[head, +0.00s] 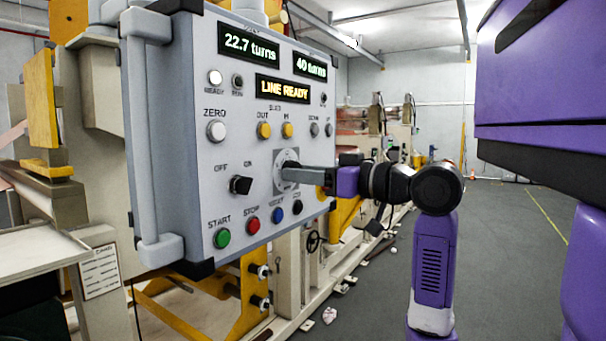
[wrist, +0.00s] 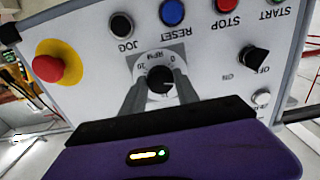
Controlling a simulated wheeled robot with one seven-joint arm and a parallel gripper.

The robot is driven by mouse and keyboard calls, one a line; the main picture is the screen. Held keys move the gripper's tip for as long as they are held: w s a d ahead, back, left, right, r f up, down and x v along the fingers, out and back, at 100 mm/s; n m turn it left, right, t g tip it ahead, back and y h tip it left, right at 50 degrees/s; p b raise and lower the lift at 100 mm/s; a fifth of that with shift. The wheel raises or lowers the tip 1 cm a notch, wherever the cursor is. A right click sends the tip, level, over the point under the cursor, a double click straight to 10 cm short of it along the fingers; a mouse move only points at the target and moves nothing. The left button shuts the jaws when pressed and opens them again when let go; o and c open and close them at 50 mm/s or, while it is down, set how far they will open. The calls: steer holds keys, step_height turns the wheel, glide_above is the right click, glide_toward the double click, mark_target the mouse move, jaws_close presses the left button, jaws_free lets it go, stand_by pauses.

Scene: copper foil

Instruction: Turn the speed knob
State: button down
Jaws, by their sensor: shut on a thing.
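The speed knob (wrist: 159,80) is a small black knob on a round dial marked RPM, in the middle of the wrist view. My gripper (wrist: 160,84) has its two grey fingers on either side of the knob, shut on it. In the head view my gripper (head: 284,173) reaches the panel from the right at the dial plate (head: 287,157). Its fingers hide the knob there. The control panel (head: 240,130) is a grey box with displays reading "22.7 turns", "40 turns" and "LINE READY".
Close to the dial are the OFF/ON switch (head: 241,185), the green start button (head: 222,238), the red stop button (head: 253,225) and the blue reset button (head: 278,215). A red emergency button (wrist: 58,62) stands out from the panel. Open grey floor (head: 500,250) lies to the right.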

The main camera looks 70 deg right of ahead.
steer(key=shift+n+b, duration=0.35)
steer(key=shift+n, duration=0.05)
steer(key=n+b, duration=0.8)
steer(key=n, duration=0.3)
steer(key=shift+d, duration=0.1)
stand_by(0.5)
steer(key=c, duration=0.9)
jaws_free()
